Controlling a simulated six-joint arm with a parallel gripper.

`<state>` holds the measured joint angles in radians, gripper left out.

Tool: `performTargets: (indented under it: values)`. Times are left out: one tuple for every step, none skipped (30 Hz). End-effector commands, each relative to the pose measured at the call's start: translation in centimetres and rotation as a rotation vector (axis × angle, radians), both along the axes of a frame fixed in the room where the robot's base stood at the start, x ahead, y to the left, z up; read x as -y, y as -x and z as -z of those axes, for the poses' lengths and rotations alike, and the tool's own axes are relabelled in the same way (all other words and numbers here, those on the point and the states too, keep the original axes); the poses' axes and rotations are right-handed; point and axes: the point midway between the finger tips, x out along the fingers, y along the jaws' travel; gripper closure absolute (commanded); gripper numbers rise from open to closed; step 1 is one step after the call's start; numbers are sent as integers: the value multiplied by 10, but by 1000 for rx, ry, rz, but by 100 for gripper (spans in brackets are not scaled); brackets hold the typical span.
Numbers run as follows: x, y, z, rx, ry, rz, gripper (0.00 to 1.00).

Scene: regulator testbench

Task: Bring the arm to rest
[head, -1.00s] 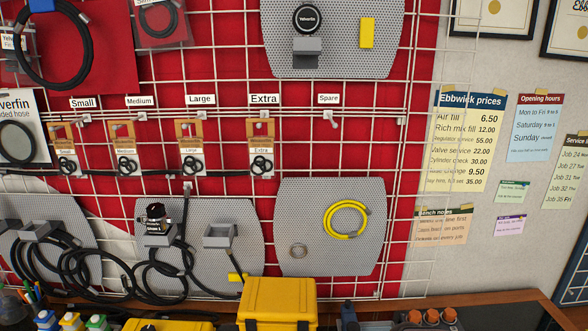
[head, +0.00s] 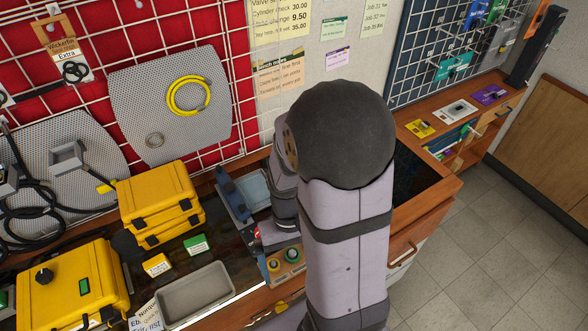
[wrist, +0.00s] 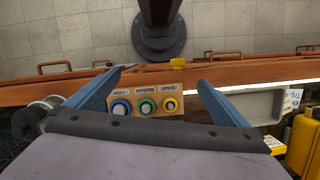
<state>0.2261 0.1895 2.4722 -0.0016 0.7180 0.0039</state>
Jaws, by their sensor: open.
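My gripper shows in the wrist view (wrist: 150,95) with its two blue fingers spread wide apart and nothing between them. Beyond the fingers, a wooden button panel (wrist: 146,103) with blue, green and yellow ringed buttons shows near the bench edge. In the head view my arm rises large in the middle right and bends down behind itself to the bench. The panel (head: 285,262) shows there beside my arm, partly covered by it. My fingers are mostly hidden in the head view.
A grey tray (head: 195,295) lies left of the panel. Yellow cases (head: 160,205) and a large yellow box (head: 72,290) stand on the bench farther left. A wooden drawer unit (head: 470,130) stands at the right. The tiled floor (head: 490,255) in front is clear.

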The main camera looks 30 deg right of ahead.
Motion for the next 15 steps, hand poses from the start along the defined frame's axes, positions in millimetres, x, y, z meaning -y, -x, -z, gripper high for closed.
performTargets:
  values:
    - [11,-12,-12,-14,-4,36,0]
    - [17,-21,-13,-14,-4,54,0]
    - [27,-34,-13,-12,-4,77,0]
    - [34,-44,-14,-10,-2,93,0]
    - [43,-56,-14,-5,-1,109,0]
    - [53,-70,-14,0,0,129,0]
    - [62,-81,-13,6,3,145,0]
    - [70,-92,-13,13,7,163,0]
    - [80,-106,-12,22,13,192,0]
    - [88,-116,-12,28,18,215,0]
    - [96,-127,-12,38,25,241,0]
    - [106,-142,-12,49,35,279,0]
    - [114,-152,-13,58,43,310,0]
    - [121,-164,-13,70,51,340,0]
    - [130,-179,-15,85,64,385,0]
